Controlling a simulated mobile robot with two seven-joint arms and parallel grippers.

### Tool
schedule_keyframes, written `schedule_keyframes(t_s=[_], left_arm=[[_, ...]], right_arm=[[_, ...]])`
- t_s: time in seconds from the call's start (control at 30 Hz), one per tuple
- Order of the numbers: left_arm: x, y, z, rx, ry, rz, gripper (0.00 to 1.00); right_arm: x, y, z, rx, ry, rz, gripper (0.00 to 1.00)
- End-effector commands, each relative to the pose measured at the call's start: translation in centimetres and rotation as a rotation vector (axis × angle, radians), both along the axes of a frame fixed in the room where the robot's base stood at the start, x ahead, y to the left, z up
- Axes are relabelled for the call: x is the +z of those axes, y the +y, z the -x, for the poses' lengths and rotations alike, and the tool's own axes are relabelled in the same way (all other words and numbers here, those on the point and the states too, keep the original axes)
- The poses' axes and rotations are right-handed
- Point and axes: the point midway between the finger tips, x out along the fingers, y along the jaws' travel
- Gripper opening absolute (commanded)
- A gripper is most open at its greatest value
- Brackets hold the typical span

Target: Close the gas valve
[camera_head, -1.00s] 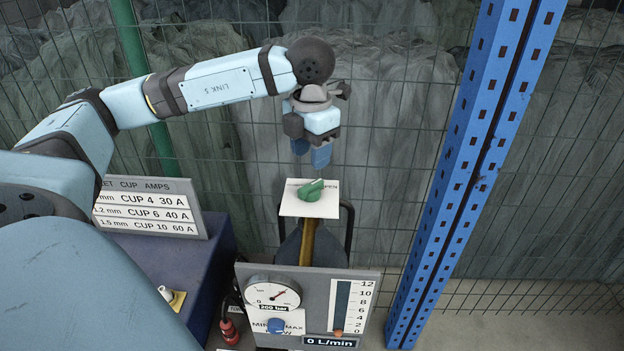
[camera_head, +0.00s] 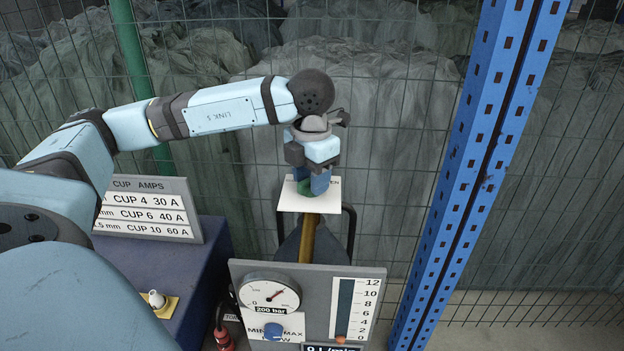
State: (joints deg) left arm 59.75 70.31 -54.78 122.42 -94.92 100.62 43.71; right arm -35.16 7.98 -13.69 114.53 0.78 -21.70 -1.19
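The fingers hide much of the handle and most of the plate's lettering. I cannot tell whether the fingers are closed on the handle or only beside it. My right gripper is not in view.
A panel with a round gauge (camera_head: 268,292), a blue knob (camera_head: 273,331) and a flow scale (camera_head: 350,305) stands in front of the valve. A blue post (camera_head: 462,190) rises at the right. A wire fence runs behind. A cup-amps sign (camera_head: 148,209) stands at the left.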

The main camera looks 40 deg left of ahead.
Motion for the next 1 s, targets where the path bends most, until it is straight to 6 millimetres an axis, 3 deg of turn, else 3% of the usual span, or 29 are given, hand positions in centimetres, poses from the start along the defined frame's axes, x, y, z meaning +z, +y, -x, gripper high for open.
schedule_keyframes(t_s=[0.23, 0.7, 1.0], left_arm=[[-0.1, 0.0, 0.0, 0.086, 0.001, 0.001, 0.14], [-0.1, 0.0, 0.0, 0.806, 0.001, 0.0, 0.14], [0.0, 0.0, 0.0, 0.903, 0.001, 0.0, 0.14]], right_arm=[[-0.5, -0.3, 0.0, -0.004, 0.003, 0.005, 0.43], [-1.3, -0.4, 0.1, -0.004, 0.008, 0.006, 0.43], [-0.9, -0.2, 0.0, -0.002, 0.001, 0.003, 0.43]])
